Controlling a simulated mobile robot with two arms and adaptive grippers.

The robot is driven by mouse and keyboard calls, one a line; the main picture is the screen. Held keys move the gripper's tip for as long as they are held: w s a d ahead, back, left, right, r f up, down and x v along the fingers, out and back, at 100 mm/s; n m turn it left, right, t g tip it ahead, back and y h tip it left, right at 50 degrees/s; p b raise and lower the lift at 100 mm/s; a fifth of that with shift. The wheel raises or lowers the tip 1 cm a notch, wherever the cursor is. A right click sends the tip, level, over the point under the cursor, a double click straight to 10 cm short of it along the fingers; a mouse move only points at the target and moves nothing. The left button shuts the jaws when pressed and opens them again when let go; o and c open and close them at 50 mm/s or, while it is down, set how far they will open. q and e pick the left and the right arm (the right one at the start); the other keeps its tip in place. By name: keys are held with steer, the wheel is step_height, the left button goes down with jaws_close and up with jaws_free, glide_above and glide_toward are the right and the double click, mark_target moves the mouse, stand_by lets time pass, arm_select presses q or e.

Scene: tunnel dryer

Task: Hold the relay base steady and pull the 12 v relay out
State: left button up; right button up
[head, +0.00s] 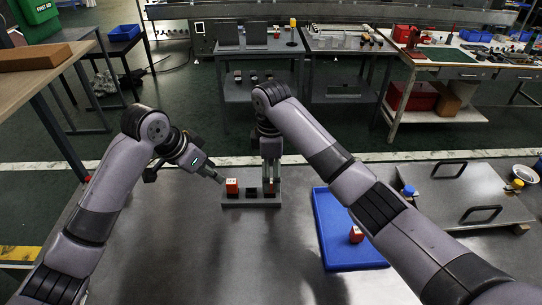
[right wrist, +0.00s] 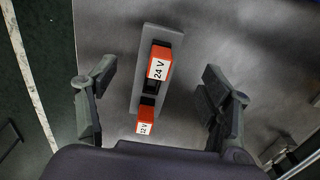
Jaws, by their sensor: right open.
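The grey relay base (head: 251,201) stands on the metal table in front of me. A red relay (head: 232,187) is in its left end, and its middle socket looks black and empty.
A blue tray (head: 330,247) with a red block (head: 356,234) lies to the right, partly behind my right arm. A metal plate with two black handles (head: 449,169) lies further right. The table front and left of the base are clear.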

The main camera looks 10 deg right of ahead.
mark_target(271, 192)
step_height(271, 192, down, 8)
steer(key=shift+f, duration=0.1)
steer(key=shift+c, duration=0.4)
